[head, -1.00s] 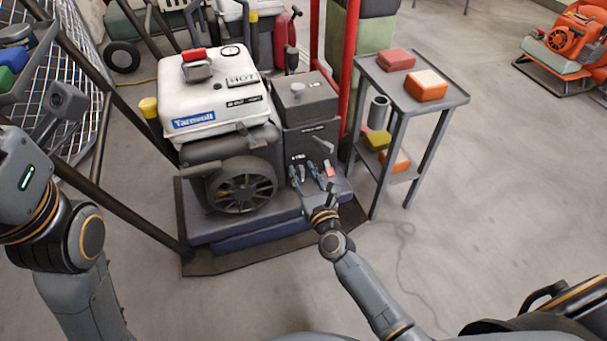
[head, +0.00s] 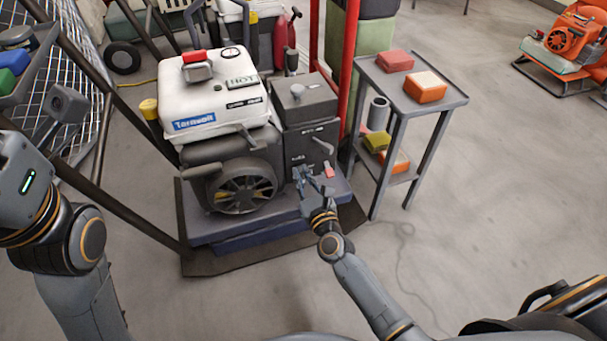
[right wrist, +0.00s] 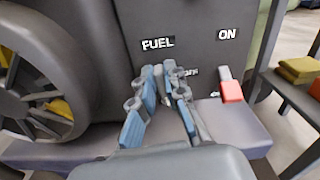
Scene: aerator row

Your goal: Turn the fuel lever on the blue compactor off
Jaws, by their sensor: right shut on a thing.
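The blue compactor (head: 270,222) has a blue base, a white tank and a dark engine box (head: 306,125). Its panel carries the FUEL label (right wrist: 158,43) in the right wrist view, with an ON label (right wrist: 228,34) to the right. My right gripper (head: 313,178) is at the panel's lower part. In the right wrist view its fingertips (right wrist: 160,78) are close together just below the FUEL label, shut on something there. The fuel lever is mostly hidden between the fingers, so its angle cannot be read.
A red switch (right wrist: 231,88) sits right of the fingers, and a grey lever (head: 322,146) higher on the engine box. A recoil wheel (head: 242,187) is close on the left. A grey cart (head: 440,105) with sponges stands on the right. Floor in front is clear.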

